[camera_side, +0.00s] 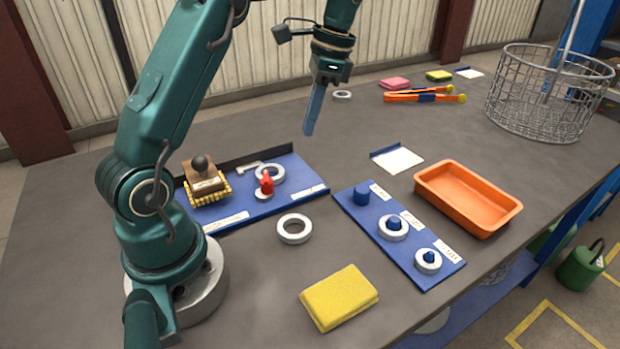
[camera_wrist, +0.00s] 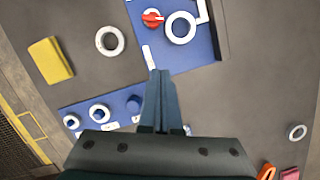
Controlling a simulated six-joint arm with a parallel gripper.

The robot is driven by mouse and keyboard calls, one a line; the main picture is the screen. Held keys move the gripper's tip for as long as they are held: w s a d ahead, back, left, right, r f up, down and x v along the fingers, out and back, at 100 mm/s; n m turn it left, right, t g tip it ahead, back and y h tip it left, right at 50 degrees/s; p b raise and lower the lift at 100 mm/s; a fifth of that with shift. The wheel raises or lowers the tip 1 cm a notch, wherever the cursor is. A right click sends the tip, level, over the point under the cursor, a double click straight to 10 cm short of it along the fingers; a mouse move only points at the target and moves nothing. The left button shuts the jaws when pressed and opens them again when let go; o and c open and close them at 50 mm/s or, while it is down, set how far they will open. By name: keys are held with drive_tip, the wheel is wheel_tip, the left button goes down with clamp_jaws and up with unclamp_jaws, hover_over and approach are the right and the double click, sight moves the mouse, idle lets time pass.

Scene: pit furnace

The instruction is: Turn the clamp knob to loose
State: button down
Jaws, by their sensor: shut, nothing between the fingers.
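The clamp knob is red (camera_side: 267,183) and sits on a pale round base on the left blue board (camera_side: 308,180). It also shows in the wrist view (camera_wrist: 152,18), with a white mark on its top. A white ring (camera_side: 270,174) lies right behind it on the same board. My gripper (camera_side: 309,132) is shut and empty, pointing down above the bench, behind and to the right of the knob and well apart from it. In the wrist view the closed fingers (camera_wrist: 160,75) point toward the blue board below the knob. I cannot read the labels.
A brush-like block (camera_side: 204,180) stands left of the knob. A loose ring (camera_side: 295,229), yellow sponge (camera_side: 339,297), pegged blue board (camera_side: 358,220) and orange tray (camera_side: 468,197) lie nearer. A wire basket (camera_side: 548,95) stands far right. Bare bench lies between.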

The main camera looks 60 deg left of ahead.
sight(264, 186)
drive_tip(key=x, duration=0.9)
drive_tip(key=shift+s+f, duration=0.15)
drive_tip(key=shift+f, duration=0.1)
drive_tip(key=shift+s+a+r, duration=0.1)
drive_tip(key=shift+s+a, duration=0.1)
drive_tip(key=shift+s, duration=0.25)
drive_tip(key=shift+s+a+r, duration=0.1)
drive_tip(key=shift+s+a, duration=0.1)
drive_tip(key=shift+s, duration=0.25)
drive_tip(key=shift+s+a, duration=0.35)
drive_tip(key=shift+s, duration=0.5)
drive_tip(key=shift+s+a+n, duration=0.25)
drive_tip(key=shift+s+n, duration=0.05)
drive_tip(key=shift+n, duration=0.2)
drive_tip(key=n, duration=0.2)
drive_tip(key=shift+s+a+n+h, duration=0.3)
drive_tip(key=shift+n+h, duration=0.1)
drive_tip(key=shift+s, duration=0.1)
drive_tip(key=shift+s, duration=0.1)
drive_tip(key=shift+d, duration=0.1)
